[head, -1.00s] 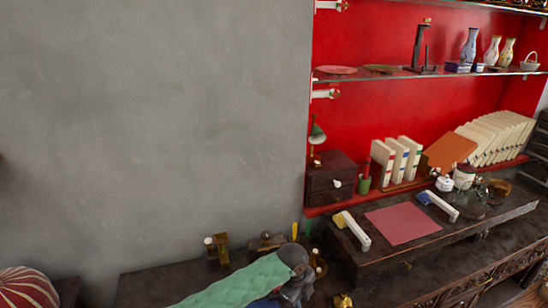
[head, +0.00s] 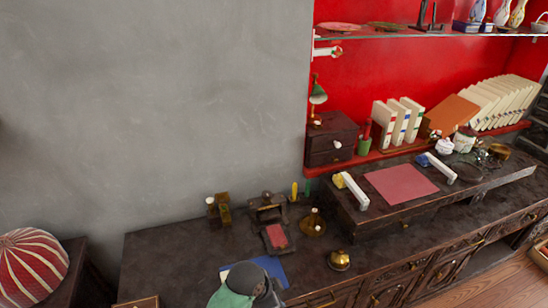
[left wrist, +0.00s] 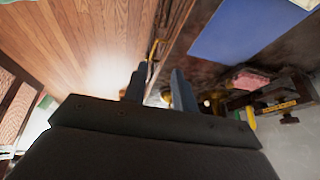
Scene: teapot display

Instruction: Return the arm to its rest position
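My left arm (head: 240,288) shows in the head view only as a green and dark grey part at the bottom edge, low in front of the dark desk (head: 165,255). Its fingers are outside that view. In the left wrist view my left gripper (left wrist: 158,82) has two dark fingers standing apart, with nothing seen between them. The wooden floor and the desk edge lie beyond them. My right gripper is in neither view.
A blue sheet (head: 272,266) lies on the desk beside my arm and also shows in the left wrist view (left wrist: 240,30). A brass bell (head: 339,261), a pink-topped block (head: 277,237) and a striped red cushion (head: 30,265) are nearby. The desk's front middle is largely clear.

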